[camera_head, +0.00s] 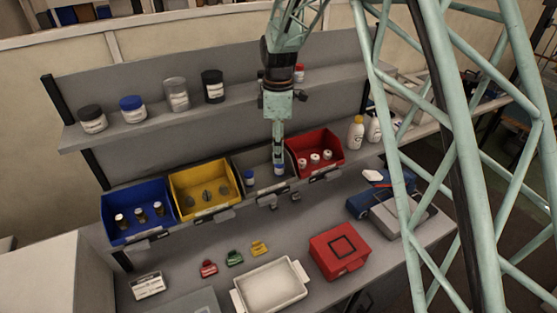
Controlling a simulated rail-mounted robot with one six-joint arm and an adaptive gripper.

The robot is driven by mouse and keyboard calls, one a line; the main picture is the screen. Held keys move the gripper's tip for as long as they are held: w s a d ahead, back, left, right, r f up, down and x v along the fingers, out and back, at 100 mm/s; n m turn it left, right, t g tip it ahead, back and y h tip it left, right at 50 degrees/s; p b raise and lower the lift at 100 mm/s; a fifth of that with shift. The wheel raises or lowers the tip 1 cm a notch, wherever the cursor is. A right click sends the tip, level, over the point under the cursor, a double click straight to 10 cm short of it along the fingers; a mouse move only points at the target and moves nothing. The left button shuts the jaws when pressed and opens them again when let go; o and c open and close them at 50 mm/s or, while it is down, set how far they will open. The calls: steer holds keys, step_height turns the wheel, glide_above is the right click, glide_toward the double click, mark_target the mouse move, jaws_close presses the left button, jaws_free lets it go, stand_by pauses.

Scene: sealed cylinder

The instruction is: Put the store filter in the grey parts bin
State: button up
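The grey parts bin (262,158) stands on the bench between a yellow bin and a red bin. A small blue-capped vial (249,179) is in its left part, and another blue-topped piece (280,170) shows right below my gripper. My gripper (279,160) points straight down over the right part of the grey bin. Its fingers look narrow and close together. I cannot tell whether they touch or hold the blue-topped piece. I cannot tell which small part is the store filter; the labels are too small to read.
A blue bin (137,231), the yellow bin (203,208) and the red bin (330,166) hold small parts. Jars line the shelf above. A white tray (270,288), a red box (339,251) and coloured clips lie in front. My arm's lattice covers the right side.

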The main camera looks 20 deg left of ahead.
steer(key=shift+r, duration=2.3)
